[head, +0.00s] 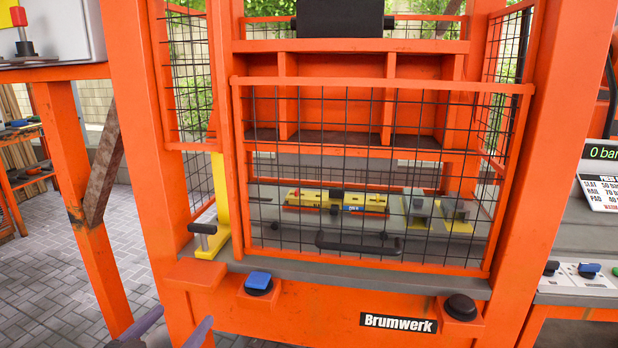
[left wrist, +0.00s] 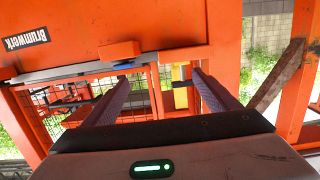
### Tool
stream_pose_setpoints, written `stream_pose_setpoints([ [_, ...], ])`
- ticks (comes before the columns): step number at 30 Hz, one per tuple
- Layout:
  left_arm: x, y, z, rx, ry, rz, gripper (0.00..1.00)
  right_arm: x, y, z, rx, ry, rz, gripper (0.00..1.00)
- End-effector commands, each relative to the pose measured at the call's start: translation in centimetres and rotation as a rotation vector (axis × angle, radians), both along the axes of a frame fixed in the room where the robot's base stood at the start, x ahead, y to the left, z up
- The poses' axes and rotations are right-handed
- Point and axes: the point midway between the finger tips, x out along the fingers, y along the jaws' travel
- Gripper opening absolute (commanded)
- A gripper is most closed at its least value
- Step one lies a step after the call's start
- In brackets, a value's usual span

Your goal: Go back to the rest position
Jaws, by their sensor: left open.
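My left gripper (head: 172,328) shows at the bottom left edge of the head view. Its two grey-purple fingers are apart with nothing between them. In the left wrist view the open fingers (left wrist: 160,82) point toward the orange press front, and no object is held. The orange press (head: 330,312) with the Brumwerk label stands ahead of the gripper. Its blue button (head: 258,281) is up and to the right of the fingers in the head view; it also shows in the left wrist view (left wrist: 122,51). My right gripper is in neither view.
The mesh guard (head: 380,86) is down in front of the press bed, with a yellow-and-orange tool (head: 335,200) behind it. A black button (head: 461,306) sits at the right. A control panel (head: 580,272) stands far right. Paved floor (head: 60,270) is open at the left.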

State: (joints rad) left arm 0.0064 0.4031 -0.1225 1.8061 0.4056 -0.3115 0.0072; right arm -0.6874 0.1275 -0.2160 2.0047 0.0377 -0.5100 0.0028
Motion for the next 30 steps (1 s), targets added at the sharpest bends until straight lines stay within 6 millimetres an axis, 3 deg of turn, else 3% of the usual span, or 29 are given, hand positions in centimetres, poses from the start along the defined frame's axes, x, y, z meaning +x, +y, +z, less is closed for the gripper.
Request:
stream_pose_setpoints([
  [8, -6.9, -3.5, -8.3, 0.018, 0.186, -0.022, 0.81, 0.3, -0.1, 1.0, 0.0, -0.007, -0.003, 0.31],
  [11, -11.5, -5.3, -12.2, 0.028, 0.293, -0.03, 0.81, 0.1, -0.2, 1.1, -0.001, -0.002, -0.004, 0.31],
  [15, -19.5, -7.9, -17.1, 0.045, 0.457, -0.04, 0.81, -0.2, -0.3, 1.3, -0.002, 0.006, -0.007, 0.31],
  [18, -24.2, -9.1, -19.2, 0.055, 0.548, -0.043, 0.81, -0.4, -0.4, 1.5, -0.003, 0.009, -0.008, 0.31],
  [21, -27.5, -9.9, -20.4, 0.065, 0.61, -0.045, 0.81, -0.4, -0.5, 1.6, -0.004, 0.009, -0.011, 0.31],
  [24, -29.0, -10.3, -20.9, 0.069, 0.64, -0.046, 0.81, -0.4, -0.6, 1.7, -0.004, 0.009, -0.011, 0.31],
  [30, -29.4, -10.3, -21.0, 0.072, 0.647, -0.046, 0.81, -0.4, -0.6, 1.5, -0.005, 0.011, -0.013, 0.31],
])
